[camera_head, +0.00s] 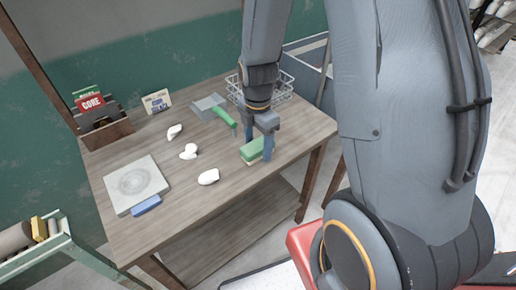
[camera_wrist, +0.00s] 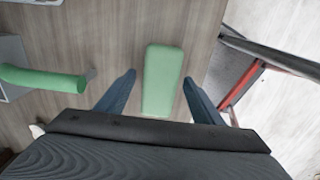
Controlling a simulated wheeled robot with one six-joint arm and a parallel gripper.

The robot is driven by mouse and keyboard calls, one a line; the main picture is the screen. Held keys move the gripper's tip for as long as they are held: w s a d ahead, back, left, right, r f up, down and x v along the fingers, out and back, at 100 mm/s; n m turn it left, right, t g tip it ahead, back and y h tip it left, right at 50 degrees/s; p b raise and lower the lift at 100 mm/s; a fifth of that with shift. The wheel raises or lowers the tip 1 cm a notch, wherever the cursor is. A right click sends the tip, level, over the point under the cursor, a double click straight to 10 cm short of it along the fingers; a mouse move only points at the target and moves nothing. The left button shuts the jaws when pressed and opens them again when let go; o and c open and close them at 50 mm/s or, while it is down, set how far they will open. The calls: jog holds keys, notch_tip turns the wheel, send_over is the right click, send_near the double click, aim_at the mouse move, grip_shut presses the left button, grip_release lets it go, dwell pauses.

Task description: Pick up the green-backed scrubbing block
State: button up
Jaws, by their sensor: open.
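The green-backed scrubbing block (camera_head: 257,149) lies on the wooden table near its right front edge, green side up with a pale layer below. In the wrist view the block (camera_wrist: 162,80) lies lengthwise between the two fingers, with a gap on each side. My gripper (camera_head: 259,150) is open over the block, its fingers pointing down. In the wrist view my gripper (camera_wrist: 160,85) holds nothing. In the head view one finger partly overlaps the block, so I cannot tell the exact height of the fingertips.
A dustpan or scraper with a green handle (camera_head: 223,117) lies left of my gripper. A wire basket (camera_head: 284,86) stands behind. Several white clay scraps (camera_head: 208,177), a grey slab (camera_head: 136,184) and a blue block (camera_head: 146,206) lie further left.

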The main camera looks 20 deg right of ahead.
aim_at(258, 144)
jog(key=c, duration=1.3)
jog(key=shift+r, duration=0.15)
notch_tip(258, 144, up, 10)
jog(key=shift+f+b, duration=0.1)
jog(key=shift+b, duration=0.55)
jog(key=o, duration=0.7)
jog(key=c, duration=0.4)
